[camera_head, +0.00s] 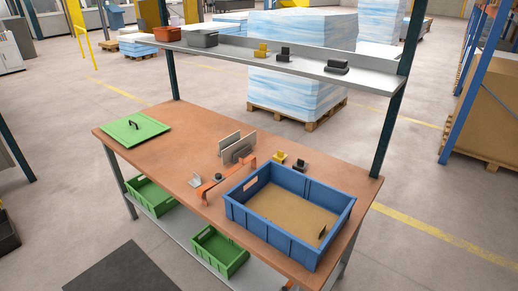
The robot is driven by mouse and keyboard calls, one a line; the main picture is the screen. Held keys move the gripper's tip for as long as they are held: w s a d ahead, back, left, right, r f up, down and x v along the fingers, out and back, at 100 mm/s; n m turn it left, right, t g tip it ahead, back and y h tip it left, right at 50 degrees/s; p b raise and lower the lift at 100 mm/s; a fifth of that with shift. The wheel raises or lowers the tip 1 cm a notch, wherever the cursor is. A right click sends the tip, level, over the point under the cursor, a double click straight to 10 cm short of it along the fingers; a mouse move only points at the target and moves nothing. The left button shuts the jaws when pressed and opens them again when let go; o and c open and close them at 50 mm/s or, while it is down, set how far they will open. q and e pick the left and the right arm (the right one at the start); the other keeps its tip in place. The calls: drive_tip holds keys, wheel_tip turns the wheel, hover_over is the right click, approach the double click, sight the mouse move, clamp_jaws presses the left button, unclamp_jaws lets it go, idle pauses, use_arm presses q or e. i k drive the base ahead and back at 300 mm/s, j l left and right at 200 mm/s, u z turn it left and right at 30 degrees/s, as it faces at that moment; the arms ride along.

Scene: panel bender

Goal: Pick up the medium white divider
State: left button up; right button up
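Two pale upright panels stand close together near the middle of the brown workbench: a larger whitish divider (229,142) and a greyer one (241,150) partly overlapping it. A small white piece (196,179) stands left of them, near the front edge. An orange bracket-like holder (222,183) lies in front of the panels. I cannot tell for sure which of these is the medium white divider. Neither of my grippers shows in this view.
A blue crate (275,237) with a brown bottom stands on the right of the workbench (176,148). Small yellow (280,157) and black (300,165) pieces lie behind it. A grey shelf (230,54) runs above the bench's back.

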sight(228, 154)
drive_tip(key=i+j+z, duration=0.1)
drive_tip(key=z, duration=0.35)
drive_tip(key=j+z, duration=0.4)
drive_tip(key=i+j+z, duration=0.1)
drive_tip(key=z, duration=0.35)
drive_tip(key=j+z, duration=0.4)
